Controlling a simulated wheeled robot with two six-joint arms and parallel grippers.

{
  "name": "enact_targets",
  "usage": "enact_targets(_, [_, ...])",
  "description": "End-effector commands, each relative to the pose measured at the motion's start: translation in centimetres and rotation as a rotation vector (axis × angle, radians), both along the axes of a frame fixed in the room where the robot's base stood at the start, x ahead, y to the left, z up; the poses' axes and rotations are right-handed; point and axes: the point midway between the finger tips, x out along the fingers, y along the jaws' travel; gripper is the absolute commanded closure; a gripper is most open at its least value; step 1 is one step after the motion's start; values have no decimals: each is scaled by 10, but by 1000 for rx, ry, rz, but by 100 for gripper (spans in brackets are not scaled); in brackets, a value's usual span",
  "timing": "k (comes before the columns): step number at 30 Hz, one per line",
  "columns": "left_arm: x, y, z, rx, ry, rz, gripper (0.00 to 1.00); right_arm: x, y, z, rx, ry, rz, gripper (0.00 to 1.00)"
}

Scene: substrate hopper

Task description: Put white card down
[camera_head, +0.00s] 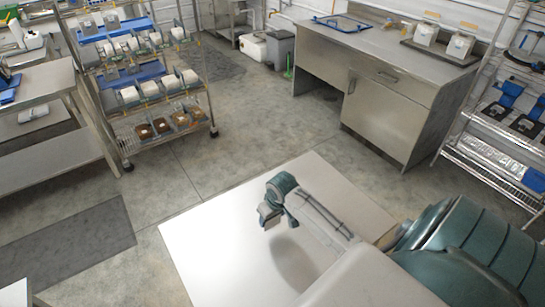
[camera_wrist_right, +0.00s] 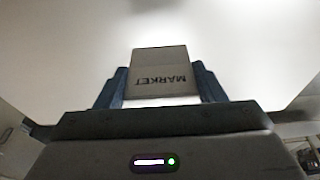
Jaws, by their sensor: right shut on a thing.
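A pale card (camera_wrist_right: 160,65) with the word MARKET, upside down in the right wrist view, is between the two blue-grey fingers of my right gripper (camera_wrist_right: 160,88). The gripper is shut on it. In the head view my right gripper (camera_head: 269,214) hangs over a white tabletop (camera_head: 205,245); I cannot make out the card there. In the right wrist view the white surface fills the background behind the card, and I cannot tell whether they touch. My left gripper is out of view.
The visible white tabletop is bare apart from a shadow. Beyond it are open floor, a wire rack (camera_head: 165,108) with trays and bags, a steel counter (camera_head: 400,75), a shelf (camera_head: 490,120) on the right and a dark floor mat (camera_head: 65,245).

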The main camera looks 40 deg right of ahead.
Motion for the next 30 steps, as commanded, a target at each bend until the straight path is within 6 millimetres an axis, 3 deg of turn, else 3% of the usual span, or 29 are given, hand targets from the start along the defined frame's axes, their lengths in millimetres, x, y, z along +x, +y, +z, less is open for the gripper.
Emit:
enact_targets(6, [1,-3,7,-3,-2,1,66,12,-7,-4,1,2,0,59])
enact_targets(15, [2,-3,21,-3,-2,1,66,11,-7,-36,1,1,0,59])
enact_targets(26, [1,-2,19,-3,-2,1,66,11,-7,-41,0,1,0,59])
enact_targets(27, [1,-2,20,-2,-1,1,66,11,-7,-40,0,0,1,29])
enact_targets(30, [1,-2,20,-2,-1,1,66,11,-7,-40,0,0,1,15])
